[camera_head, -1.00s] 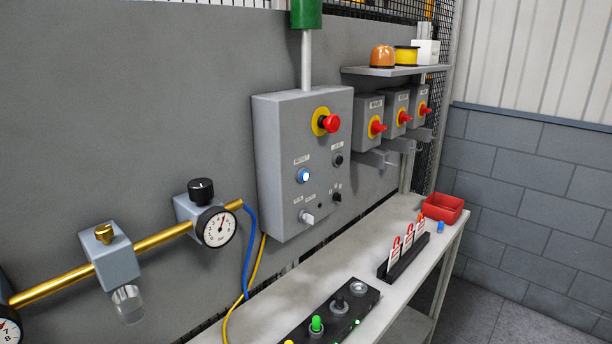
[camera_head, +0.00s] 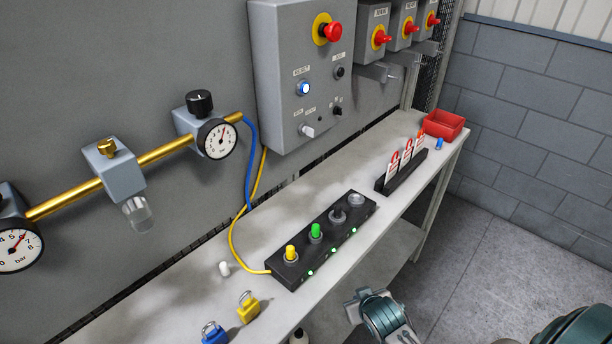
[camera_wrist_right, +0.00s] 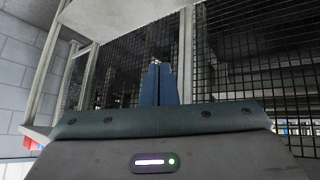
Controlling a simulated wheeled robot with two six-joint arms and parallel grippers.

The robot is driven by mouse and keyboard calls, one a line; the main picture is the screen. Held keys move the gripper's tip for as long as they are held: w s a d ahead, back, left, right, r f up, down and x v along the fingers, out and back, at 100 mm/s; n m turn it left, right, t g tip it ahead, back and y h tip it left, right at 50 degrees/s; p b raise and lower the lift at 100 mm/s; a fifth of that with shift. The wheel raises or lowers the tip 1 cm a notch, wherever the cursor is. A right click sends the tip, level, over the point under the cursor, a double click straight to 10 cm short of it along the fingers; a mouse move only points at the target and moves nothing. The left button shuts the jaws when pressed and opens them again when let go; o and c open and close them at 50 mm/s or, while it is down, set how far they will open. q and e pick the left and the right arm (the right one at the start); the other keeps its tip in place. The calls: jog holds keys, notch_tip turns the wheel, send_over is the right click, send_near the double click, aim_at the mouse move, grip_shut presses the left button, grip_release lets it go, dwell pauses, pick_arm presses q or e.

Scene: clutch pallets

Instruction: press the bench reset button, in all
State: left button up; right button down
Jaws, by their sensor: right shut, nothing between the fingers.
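A grey control box (camera_head: 300,75) on the wall panel carries a blue-lit round button (camera_head: 304,88), whose small label seems to read RESET. A red mushroom button (camera_head: 332,31) on a yellow ring sits above it. Nothing touches the blue-lit button. My right gripper shows in the right wrist view (camera_wrist_right: 158,68), its two blue fingers shut together and empty, in front of wire mesh. Part of my right arm (camera_head: 380,314) is low in the head view, in front of the bench and well apart from the control box. My left gripper is not in view.
The bench (camera_head: 205,290) holds a black strip (camera_head: 322,240) with yellow, green and dark controls, a tag rack (camera_head: 402,171), a red bin (camera_head: 444,124), and yellow (camera_head: 248,307) and blue (camera_head: 214,333) padlocks. A brass pipe with gauges (camera_head: 217,138) runs left of the box.

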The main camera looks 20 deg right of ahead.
aim_at(304, 88)
notch_tip(304, 88, up, 17)
jog(key=t, duration=0.3)
jog(key=w+r+m+t, duration=0.1)
jog(key=w+r+t, duration=0.3)
jog(key=r, duration=0.6)
jog(key=w+r+t, duration=0.4)
jog(key=w+r, duration=0.1)
jog(key=r, duration=0.5)
jog(key=w+d+r+m+t, duration=0.1)
jog(key=w+r+t, duration=0.3)
jog(key=r, duration=0.6)
jog(key=shift+w+r+m, duration=0.25)
jog(key=shift+w+m, duration=0.05)
jog(key=shift+w, duration=0.25)
jog(key=shift+w+p, duration=0.15)
jog(key=shift+p, duration=0.25)
jog(key=w+a+p, duration=0.3)
jog(key=w, duration=0.4)
jog(key=shift+w+a, duration=0.3)
jog(key=shift+w, duration=0.1)
